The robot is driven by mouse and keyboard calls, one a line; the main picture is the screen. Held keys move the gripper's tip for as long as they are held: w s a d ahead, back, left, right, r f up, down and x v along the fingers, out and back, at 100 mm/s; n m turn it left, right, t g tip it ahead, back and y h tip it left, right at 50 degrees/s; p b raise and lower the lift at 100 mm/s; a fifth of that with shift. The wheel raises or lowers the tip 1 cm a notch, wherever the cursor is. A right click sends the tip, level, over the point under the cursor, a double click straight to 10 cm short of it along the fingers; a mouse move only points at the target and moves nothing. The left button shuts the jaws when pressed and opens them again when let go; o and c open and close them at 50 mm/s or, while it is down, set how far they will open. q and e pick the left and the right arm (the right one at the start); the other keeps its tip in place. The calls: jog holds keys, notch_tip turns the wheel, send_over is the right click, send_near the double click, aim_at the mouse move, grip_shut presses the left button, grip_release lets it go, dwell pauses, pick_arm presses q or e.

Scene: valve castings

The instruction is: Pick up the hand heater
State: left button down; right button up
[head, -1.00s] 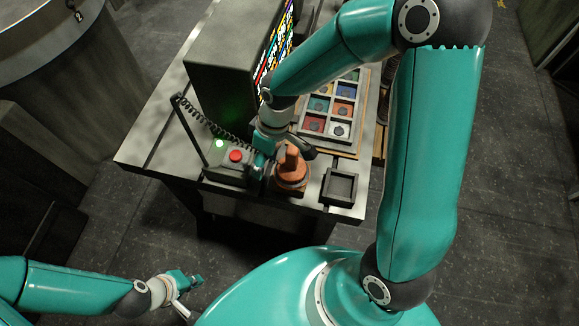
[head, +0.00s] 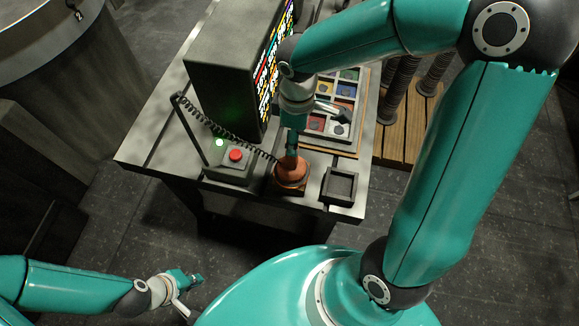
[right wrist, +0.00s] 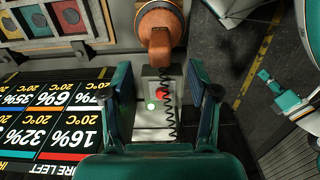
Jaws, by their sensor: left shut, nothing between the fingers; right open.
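The hand heater (head: 291,174) is an orange-brown tool with a round base and a raised handle. It sits near the front of the bench, and a coiled black cord runs towards it. My right gripper (head: 293,145) is open, just behind and over the handle, hiding part of it. In the right wrist view the heater (right wrist: 157,28) is at the top, and its handle end lies at the gap between the open fingertips (right wrist: 158,68). Contact cannot be told. My left gripper (head: 190,281) is shut and empty, low at the left, away from the bench.
A grey box with a red button (head: 236,155) and green light stands left of the heater. A small dark tray (head: 340,187) is to its right. A dark cabinet with a bright screen (head: 272,75) stands behind left, and a compartment tray (head: 355,128) behind right.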

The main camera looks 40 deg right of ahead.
aim_at(292, 162)
jog(key=shift+w+a+f+p, duration=0.15)
jog(key=shift+f+p, duration=0.05)
jog(key=shift+f, duration=1.5)
jog(key=shift+w+a+f+p, duration=0.1)
jog(key=shift+a+f+p, duration=0.05)
jog(key=shift+f, duration=1.5)
grip_shut()
jog(key=shift+r, duration=0.1)
